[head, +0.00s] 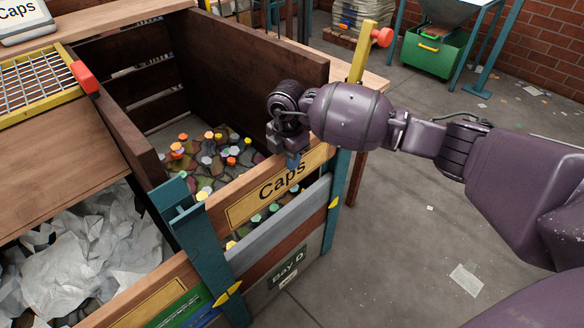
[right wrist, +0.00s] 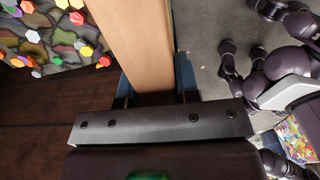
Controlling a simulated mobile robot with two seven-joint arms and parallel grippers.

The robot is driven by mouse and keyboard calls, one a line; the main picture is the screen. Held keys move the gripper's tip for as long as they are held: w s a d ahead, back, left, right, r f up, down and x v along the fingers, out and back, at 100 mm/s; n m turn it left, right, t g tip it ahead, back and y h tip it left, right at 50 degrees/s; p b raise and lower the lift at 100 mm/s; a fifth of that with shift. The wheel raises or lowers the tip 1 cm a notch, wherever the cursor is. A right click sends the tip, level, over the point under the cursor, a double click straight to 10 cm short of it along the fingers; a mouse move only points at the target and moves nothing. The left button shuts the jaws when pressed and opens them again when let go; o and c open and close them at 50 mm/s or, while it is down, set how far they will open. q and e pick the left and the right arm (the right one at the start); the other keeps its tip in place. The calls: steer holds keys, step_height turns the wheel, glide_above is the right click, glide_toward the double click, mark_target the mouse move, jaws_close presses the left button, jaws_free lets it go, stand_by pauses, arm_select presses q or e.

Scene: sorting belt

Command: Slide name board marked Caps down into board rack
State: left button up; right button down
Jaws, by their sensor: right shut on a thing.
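The wooden name board marked Caps (head: 237,211) hangs at the front of the cap bay, between two teal rack posts. The left post (head: 181,207) stands at its left end and the right post (head: 339,180) at its right end. My right gripper (head: 292,160) is shut on the board's top edge, right of its middle. In the right wrist view the board (right wrist: 142,40) runs away between the fingers (right wrist: 155,93). A gap with caps showing through it lies between the board and the grey slat (head: 285,216) below. How the ends sit in the slots is unclear. My left gripper is not in view.
Loose colored caps (head: 208,160) lie in the bay behind the board. White crumpled paper (head: 70,262) fills the neighboring bay. A yellow upright with a red knob (head: 382,37) stands behind my right arm. The floor on the right is mostly clear.

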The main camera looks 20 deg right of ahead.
step_height(320, 180, up, 12)
steer(key=p, duration=0.5)
steer(key=shift+w+f, duration=0.1)
arm_select(q)
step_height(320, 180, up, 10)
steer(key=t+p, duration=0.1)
steer(key=p, duration=0.5)
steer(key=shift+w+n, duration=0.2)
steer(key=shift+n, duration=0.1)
arm_select(e)
step_height(320, 180, up, 12)
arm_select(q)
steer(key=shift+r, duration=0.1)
